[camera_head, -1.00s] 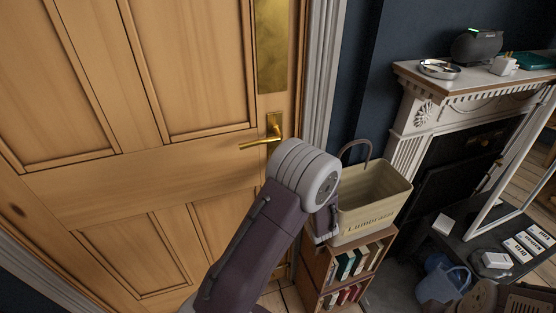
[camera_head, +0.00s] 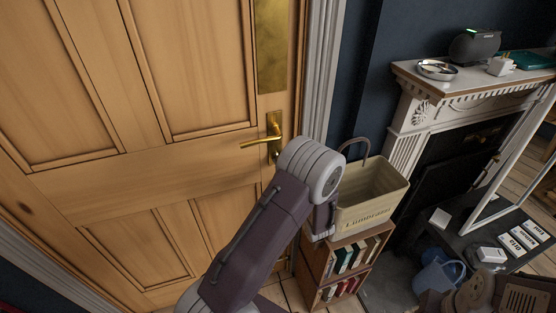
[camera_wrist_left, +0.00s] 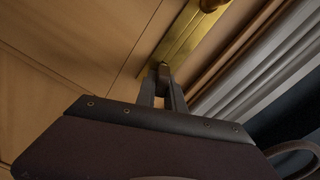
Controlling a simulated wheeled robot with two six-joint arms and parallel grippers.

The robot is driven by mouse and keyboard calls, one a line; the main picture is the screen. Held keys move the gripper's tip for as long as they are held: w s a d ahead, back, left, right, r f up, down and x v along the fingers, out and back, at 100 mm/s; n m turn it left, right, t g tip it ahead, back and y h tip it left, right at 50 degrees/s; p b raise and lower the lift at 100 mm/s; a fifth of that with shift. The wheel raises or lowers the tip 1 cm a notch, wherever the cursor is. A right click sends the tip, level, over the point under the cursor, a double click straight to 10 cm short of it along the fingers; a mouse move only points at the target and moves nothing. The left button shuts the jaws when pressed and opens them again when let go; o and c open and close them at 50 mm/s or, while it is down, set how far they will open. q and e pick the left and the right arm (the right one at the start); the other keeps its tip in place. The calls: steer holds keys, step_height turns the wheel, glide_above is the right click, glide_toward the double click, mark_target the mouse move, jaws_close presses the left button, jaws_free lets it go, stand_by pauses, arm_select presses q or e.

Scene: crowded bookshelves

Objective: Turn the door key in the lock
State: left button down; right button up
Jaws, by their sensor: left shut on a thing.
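A wooden panelled door (camera_head: 110,190) fills the left of the head view. Its brass lever handle (camera_head: 262,143) lies level on a brass lock plate (camera_head: 274,125). In the left wrist view the plate (camera_wrist_left: 187,38) runs down to my left gripper (camera_wrist_left: 163,82). Its fingers are shut on a small brownish piece, the door key (camera_wrist_left: 163,68), at the plate's lower end. The key's bow is mostly between the fingertips, and how far it is turned I cannot tell. In the head view my left wrist hides the fingers and keyhole.
A cream basket (camera_head: 370,192) stands on a small bookcase (camera_head: 345,262) close to the right of my left wrist. The white door frame (camera_head: 322,75) is just beside the lock. A fireplace mantel (camera_head: 405,75) stands further right.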

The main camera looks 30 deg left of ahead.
arm_select(q)
steer(key=shift+m+p, duration=0.55)
steer(key=shift+m, duration=0.15)
steer(key=shift+s+a+m+p, duration=0.15)
steer(key=shift+m+p, duration=0.2)
steer(key=shift+m, duration=0.25)
steer(key=shift+f+m, duration=0.25)
steer(key=shift+m, duration=0.65)
steer(key=c, duration=1.3)
jaws_free()
steer(key=shift+c, duration=0.2)
steer(key=shift+a, duration=0.1)
steer(key=v, duration=0.9)
steer(key=shift+f, duration=0.15)
